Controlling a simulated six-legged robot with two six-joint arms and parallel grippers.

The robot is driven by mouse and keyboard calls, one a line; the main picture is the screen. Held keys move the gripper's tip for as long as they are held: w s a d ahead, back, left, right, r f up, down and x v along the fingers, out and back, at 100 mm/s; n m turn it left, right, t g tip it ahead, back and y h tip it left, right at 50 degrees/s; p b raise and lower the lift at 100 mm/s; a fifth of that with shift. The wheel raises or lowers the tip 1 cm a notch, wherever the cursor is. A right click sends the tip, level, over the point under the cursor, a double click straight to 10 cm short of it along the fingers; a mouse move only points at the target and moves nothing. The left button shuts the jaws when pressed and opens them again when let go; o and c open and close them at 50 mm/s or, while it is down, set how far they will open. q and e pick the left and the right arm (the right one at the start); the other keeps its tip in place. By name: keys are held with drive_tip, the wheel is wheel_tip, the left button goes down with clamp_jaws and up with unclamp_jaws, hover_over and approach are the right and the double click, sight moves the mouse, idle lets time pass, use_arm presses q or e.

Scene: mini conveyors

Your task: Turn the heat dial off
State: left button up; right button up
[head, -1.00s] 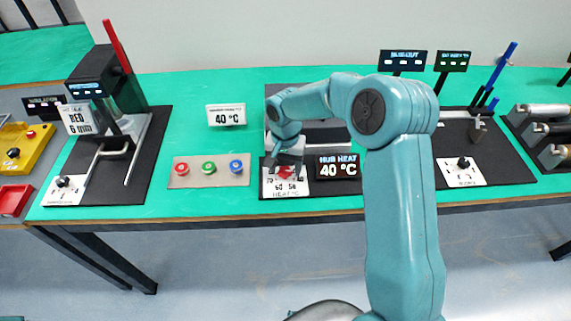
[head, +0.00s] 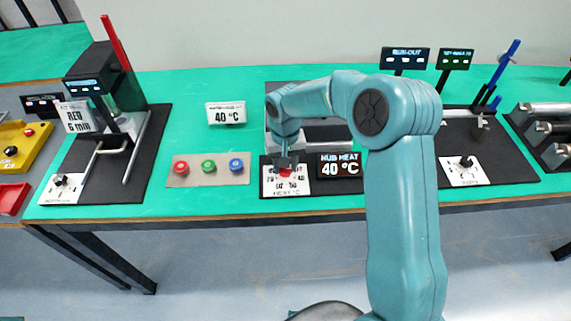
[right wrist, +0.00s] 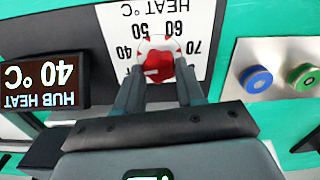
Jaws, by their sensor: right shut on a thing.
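The heat dial is a red knob (head: 286,172) on a white plate marked HEAT °C (head: 301,188), near the front edge of the green bench. In the right wrist view the red knob (right wrist: 158,66) sits between my right gripper's fingertips (right wrist: 157,80), and the numbers 40, 50, 60 and 70 show around it upside down. My right gripper (head: 284,165) is shut on the knob and hides part of it in the head view. The display beside it (head: 340,166) reads HUB HEAT 40 °C. My left gripper is in neither view.
A plate (head: 208,171) with red, green and blue buttons lies left of the dial. A small sign (head: 226,113) behind it reads 40 °C. A press with a red lever (head: 116,44) stands at left, and a device with a blue lever (head: 503,62) at right.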

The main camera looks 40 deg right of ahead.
drive_tip(key=n, duration=0.5)
drive_tip(key=shift+a+r+n, duration=0.1)
drive_tip(key=shift+n, duration=0.2)
drive_tip(key=shift+w, duration=0.1)
idle(0.4)
drive_tip(key=o, duration=1)
drive_tip(key=shift+o, duration=0.2)
drive_tip(key=shift+r, duration=0.1)
wheel_tip(320, 180, up, 16)
drive_tip(key=shift+s, duration=0.25)
